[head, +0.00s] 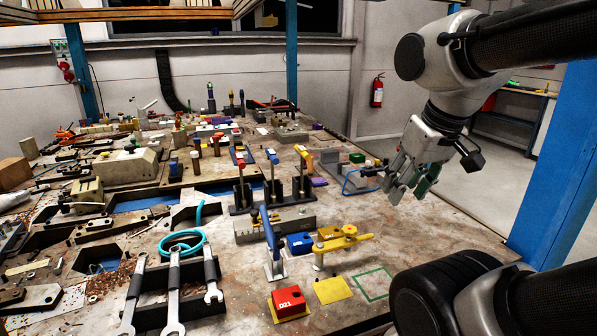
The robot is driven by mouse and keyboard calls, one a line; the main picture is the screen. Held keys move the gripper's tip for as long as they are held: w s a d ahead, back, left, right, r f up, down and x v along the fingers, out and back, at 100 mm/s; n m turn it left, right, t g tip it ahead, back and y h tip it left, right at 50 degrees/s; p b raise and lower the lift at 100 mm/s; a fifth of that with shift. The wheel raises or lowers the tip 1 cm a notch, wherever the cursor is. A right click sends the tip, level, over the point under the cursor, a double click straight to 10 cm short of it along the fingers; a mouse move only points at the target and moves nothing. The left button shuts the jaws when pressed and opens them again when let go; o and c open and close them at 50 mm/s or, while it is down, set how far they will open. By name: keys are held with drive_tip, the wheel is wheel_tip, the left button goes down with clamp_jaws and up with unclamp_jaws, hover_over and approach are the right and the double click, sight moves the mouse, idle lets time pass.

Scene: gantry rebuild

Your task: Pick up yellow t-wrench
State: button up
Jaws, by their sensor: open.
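Several T-handled wrenches stand upright in a black rack (245,205) near the middle of the bench in the head view. The rightmost has a yellow-orange handle (303,154) and looks like the yellow t-wrench; its dark shaft goes down into the rack. The one beside it has a blue handle (272,157), and the left one has a red-ended handle (239,160). My gripper (408,190) is open and empty, pointing down. It hangs to the right of the rack, near the bench's right edge, apart from the wrenches.
A yellow lever (343,242) and an upright blue lever (267,232) stand in front of the rack. A red block (288,302) sits near the front, and spanners (174,280) lie at front left.

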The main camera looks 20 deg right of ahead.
idle(0.5)
drive_tip(key=y, duration=0.2)
hover_over(302, 149)
drive_tip(key=s+d, duration=0.2)
drive_tip(key=s, duration=0.1)
drive_tip(key=f, duration=0.1)
drive_tip(key=x, duration=0.8)
drive_tip(key=shift+w+a, duration=0.15)
drive_tip(key=shift+a, duration=0.15)
drive_tip(key=shift+r, duration=0.1)
clamp_jaws()
